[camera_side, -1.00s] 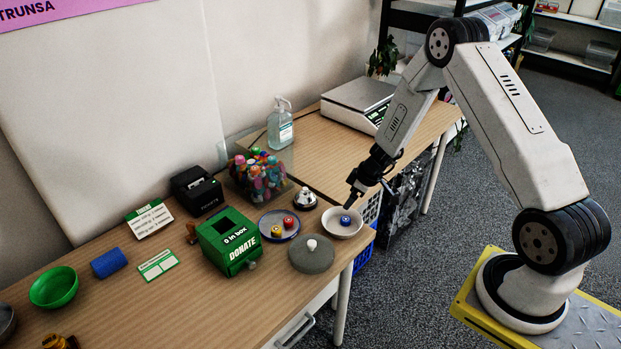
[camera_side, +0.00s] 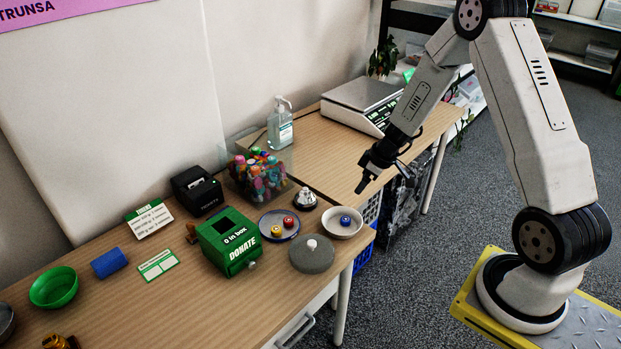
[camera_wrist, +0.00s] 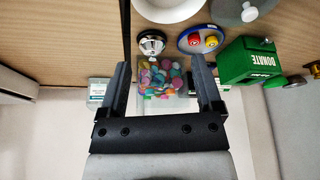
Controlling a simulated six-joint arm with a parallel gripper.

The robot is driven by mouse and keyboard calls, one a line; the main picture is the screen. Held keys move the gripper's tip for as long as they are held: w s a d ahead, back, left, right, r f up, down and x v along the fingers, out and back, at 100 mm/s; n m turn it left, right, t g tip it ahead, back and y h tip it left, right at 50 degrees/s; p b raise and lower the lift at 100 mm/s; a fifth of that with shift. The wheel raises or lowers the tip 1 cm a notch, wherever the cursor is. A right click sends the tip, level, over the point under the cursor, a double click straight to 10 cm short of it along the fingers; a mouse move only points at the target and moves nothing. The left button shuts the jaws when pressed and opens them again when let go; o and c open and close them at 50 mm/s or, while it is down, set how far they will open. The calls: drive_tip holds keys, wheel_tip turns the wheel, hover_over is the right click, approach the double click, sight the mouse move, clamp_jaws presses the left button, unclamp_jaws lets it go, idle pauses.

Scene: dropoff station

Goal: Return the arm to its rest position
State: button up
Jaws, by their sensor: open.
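My gripper (camera_side: 365,183) hangs in the air above and to the right of the white bowl (camera_side: 342,222), apart from it, in the side view. In the wrist view my gripper (camera_wrist: 160,72) shows two dark fingers spread apart, with nothing between them. The white bowl holds a small blue object (camera_side: 345,220); in the wrist view only part of the bowl (camera_wrist: 168,8) shows at the top edge. My arm reaches from its yellow-edged base at the right toward the table.
Near the gripper are a bell (camera_side: 305,199), a plate (camera_side: 279,225) with red and yellow pieces, a round grey lid (camera_side: 311,254), a green donation box (camera_side: 228,241) and a bin of colourful items (camera_side: 258,174). A scale (camera_side: 361,96) and a sanitizer bottle (camera_side: 280,125) stand farther back.

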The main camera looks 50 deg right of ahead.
idle(0.3)
drive_tip(key=s+a+r+m, duration=0.1)
drive_tip(key=s+a+r, duration=0.4)
drive_tip(key=a, duration=0.4)
drive_tip(key=s+a+r+m+g+h, duration=0.1)
drive_tip(key=s+a+r+m, duration=0.1)
drive_tip(key=s+a+r, duration=0.4)
drive_tip(key=s+a, duration=0.2)
drive_tip(key=a, duration=0.1)
drive_tip(key=shift+s+a+r+m+g, duration=0.2)
drive_tip(key=shift+s+a+m+g, duration=0.05)
drive_tip(key=shift+s+m+g, duration=0.05)
